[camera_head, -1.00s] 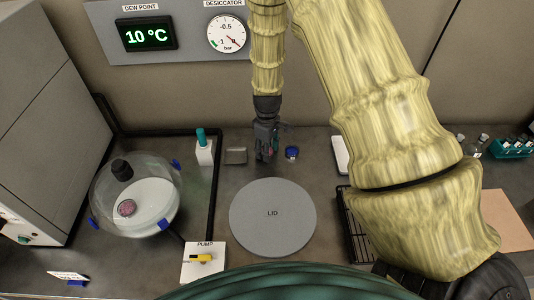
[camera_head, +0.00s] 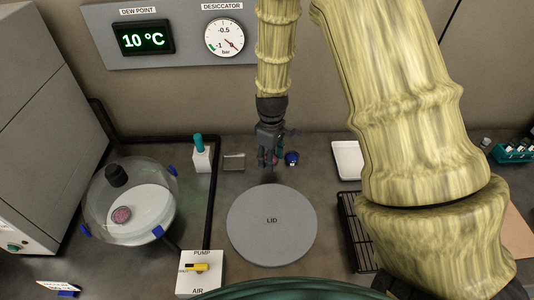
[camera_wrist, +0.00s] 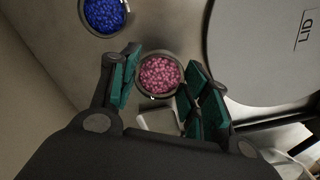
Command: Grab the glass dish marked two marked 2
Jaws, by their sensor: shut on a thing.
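A small round glass dish of pink beads (camera_wrist: 160,74) sits between the green finger pads of my gripper (camera_wrist: 158,88) in the wrist view. My gripper is shut on this dish; no number on it is legible. In the head view, my gripper (camera_head: 268,163) points down behind the lid, and its fingers mostly hide the pink dish. A similar dish of blue beads (camera_wrist: 102,14) stands apart from the gripper; in the head view it is just right of the fingers (camera_head: 291,157).
The grey round lid (camera_head: 272,240) lies in front of my gripper. A clear desiccator (camera_head: 95,200) with a pink dish inside stands left. The pump box (camera_head: 201,275), a teal-capped bottle (camera_head: 201,158), a white tray (camera_head: 347,160) and a dark rack (camera_head: 352,230) are around.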

